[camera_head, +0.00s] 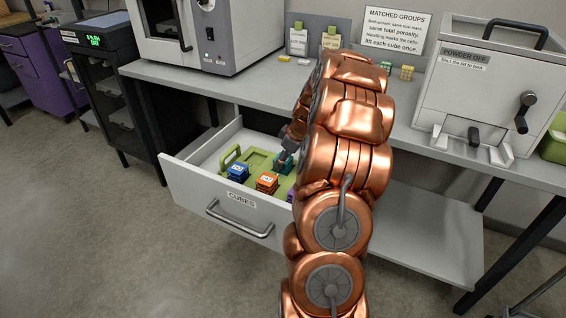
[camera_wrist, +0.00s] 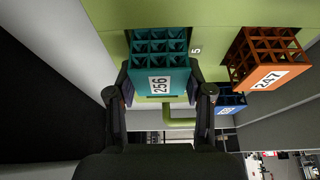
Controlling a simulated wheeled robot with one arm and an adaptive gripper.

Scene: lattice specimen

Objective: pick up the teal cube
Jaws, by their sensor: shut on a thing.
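The teal cube (camera_wrist: 160,62) is an open lattice block with a white label reading 256. In the wrist view it sits between the two black fingers of my gripper (camera_wrist: 159,80), which is shut on it. In the head view only a part of the teal cube (camera_head: 281,166) shows, at the right of the green tray in the open drawer, under my gripper (camera_head: 285,156). My copper arm hides the rest of that side. I cannot tell whether the cube is clear of the tray floor.
An orange cube (camera_head: 266,182) labelled 247 and a blue cube (camera_head: 238,173) stand near it in the green tray (camera_head: 232,153). The white drawer (camera_head: 183,181) marked CUBES is pulled out. The bench (camera_head: 262,86) overhangs behind, with a powder box (camera_head: 470,95) at right.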

